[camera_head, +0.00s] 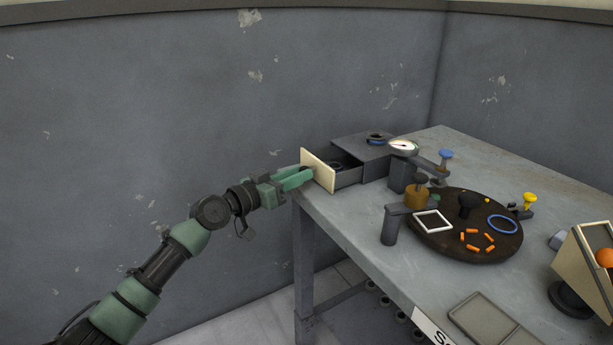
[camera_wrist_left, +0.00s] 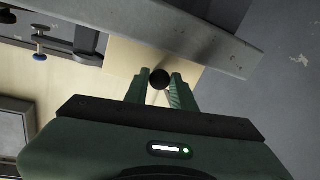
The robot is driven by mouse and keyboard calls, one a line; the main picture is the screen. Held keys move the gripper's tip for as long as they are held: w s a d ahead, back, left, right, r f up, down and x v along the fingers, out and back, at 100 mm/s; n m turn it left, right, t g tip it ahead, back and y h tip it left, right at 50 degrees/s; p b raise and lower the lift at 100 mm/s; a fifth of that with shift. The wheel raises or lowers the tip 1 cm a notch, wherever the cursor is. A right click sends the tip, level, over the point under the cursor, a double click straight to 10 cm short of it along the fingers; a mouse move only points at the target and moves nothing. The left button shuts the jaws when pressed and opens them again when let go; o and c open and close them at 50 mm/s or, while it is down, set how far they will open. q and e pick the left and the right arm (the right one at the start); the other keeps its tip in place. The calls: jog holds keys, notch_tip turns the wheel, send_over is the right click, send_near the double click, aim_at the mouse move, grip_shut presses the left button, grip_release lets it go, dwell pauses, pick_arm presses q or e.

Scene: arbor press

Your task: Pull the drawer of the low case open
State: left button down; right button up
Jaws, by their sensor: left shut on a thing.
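The low case (camera_head: 368,146) is a dark grey box at the back left of the table. Its drawer (camera_head: 348,176) stands out from the case, with a cream front panel (camera_head: 317,171) and a dark round object partly visible inside. My left gripper (camera_head: 306,174) is at the outer face of that panel, its green fingers closed on the drawer knob. In the left wrist view the dark round knob (camera_wrist_left: 160,79) sits between the two fingertips, in front of the cream panel (camera_wrist_left: 128,62). My right gripper is in neither view.
A dark round turntable (camera_head: 466,250) with orange pegs, a white square frame and a blue ring is right of the case. A dial gauge (camera_head: 403,146) stands by the case. A grey tray (camera_head: 482,318) lies at the front edge. The wall (camera_head: 150,120) is behind.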

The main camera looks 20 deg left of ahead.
pick_arm(q)
jog(key=c, duration=1.2)
grip_release()
jog(key=shift+s+a, duration=0.1)
jog(key=shift+b+v, duration=0.45)
jog(key=shift+v, duration=3.35)
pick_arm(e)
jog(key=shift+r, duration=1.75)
